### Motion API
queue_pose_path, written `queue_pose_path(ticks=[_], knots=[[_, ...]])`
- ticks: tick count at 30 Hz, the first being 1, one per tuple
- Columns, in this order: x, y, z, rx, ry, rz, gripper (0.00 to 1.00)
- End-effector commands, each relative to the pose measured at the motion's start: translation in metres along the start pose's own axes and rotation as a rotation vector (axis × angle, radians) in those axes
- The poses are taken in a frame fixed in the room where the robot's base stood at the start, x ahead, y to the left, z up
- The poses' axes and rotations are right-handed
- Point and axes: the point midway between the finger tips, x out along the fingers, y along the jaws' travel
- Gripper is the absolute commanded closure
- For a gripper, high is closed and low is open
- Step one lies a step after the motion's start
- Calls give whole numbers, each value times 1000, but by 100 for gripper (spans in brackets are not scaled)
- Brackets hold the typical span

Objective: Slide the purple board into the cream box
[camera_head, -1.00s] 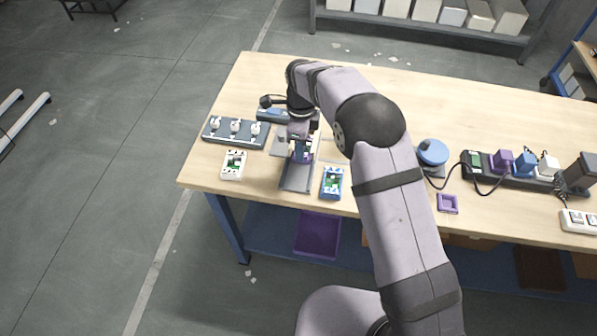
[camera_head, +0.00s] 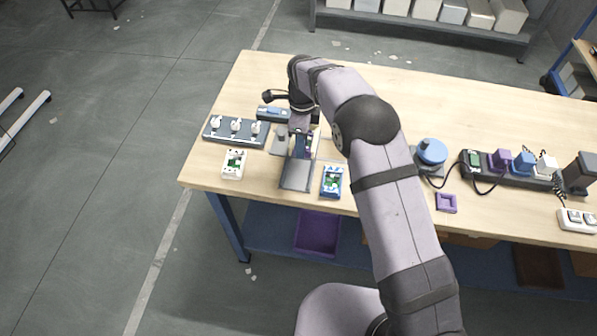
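The cream box (camera_head: 234,163) sits near the table's front left edge, with a green board-like part showing inside. My gripper (camera_head: 303,150) points down over the far part of a grey tray (camera_head: 297,176), to the right of the cream box. The fingers are small and partly hidden by my wrist, so their opening cannot be made out. A dark purple patch shows around the gripper, but I cannot tell whether it is the purple board or part of my arm. A blue box (camera_head: 331,182) with a green part inside stands right of the tray.
A dark panel with several white knobs (camera_head: 236,131) lies behind the cream box. A purple square frame (camera_head: 446,203), a round blue-topped item (camera_head: 432,152) and a power strip (camera_head: 511,171) with plugs lie to the right. Bare table separates the cream box from the tray.

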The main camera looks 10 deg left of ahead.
Motion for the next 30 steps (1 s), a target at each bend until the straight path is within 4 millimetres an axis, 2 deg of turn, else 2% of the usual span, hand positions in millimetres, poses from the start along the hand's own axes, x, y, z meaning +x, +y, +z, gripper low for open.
queue_pose_path(ticks=[30], knots=[[-59,0,0,0,0,0,68]])
